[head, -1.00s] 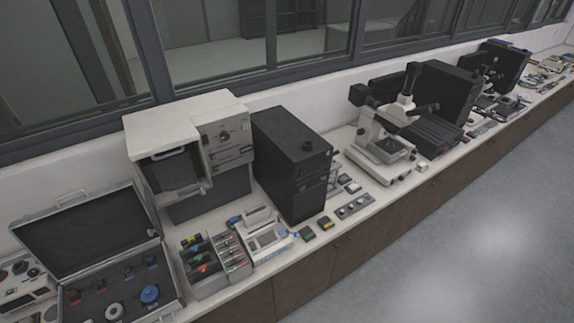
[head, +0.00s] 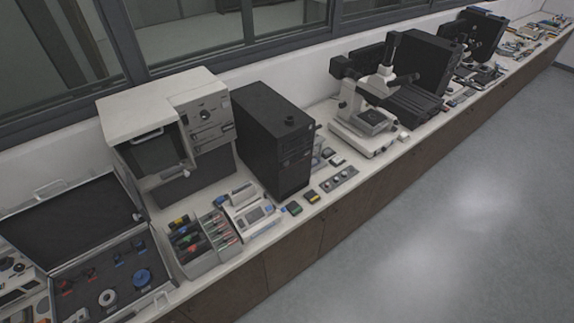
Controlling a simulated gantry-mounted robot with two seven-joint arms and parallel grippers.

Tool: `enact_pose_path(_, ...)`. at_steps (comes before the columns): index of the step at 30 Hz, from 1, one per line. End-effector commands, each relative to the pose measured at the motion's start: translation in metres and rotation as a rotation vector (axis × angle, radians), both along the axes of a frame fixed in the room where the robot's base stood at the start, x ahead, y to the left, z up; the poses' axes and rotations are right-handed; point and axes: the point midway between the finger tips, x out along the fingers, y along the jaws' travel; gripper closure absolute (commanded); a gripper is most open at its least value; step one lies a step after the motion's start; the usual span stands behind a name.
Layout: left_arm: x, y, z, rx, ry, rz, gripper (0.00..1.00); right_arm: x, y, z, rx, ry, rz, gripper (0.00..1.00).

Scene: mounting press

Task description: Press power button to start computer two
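Two black computer towers stand on the long bench in the head view. The nearer tower (head: 272,142) is right of the white press-like machine, with its dark front panel facing the aisle. The farther tower (head: 428,62) stands behind and right of the microscope, partly hidden by other gear. I cannot tell which one is computer two. The power buttons are too small to make out. Neither of my grippers shows in this view.
A white machine (head: 165,122), an open case (head: 85,240) and a microscope (head: 370,100) crowd the bench. Bins with coloured items (head: 190,245) and a small white device (head: 250,212) sit near the front edge. The grey floor (head: 450,220) along the bench is clear.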

Motion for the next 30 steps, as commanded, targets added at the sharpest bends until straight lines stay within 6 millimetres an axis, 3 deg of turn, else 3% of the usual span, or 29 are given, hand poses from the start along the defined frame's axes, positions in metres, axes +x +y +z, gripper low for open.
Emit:
enact_pose_path(5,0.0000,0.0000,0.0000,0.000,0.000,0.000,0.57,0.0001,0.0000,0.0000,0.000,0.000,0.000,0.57)
enact_pose_path(14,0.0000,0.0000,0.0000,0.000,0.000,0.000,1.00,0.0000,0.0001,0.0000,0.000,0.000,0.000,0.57)
enact_pose_path(30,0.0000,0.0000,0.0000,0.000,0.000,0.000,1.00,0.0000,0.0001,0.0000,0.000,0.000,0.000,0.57)
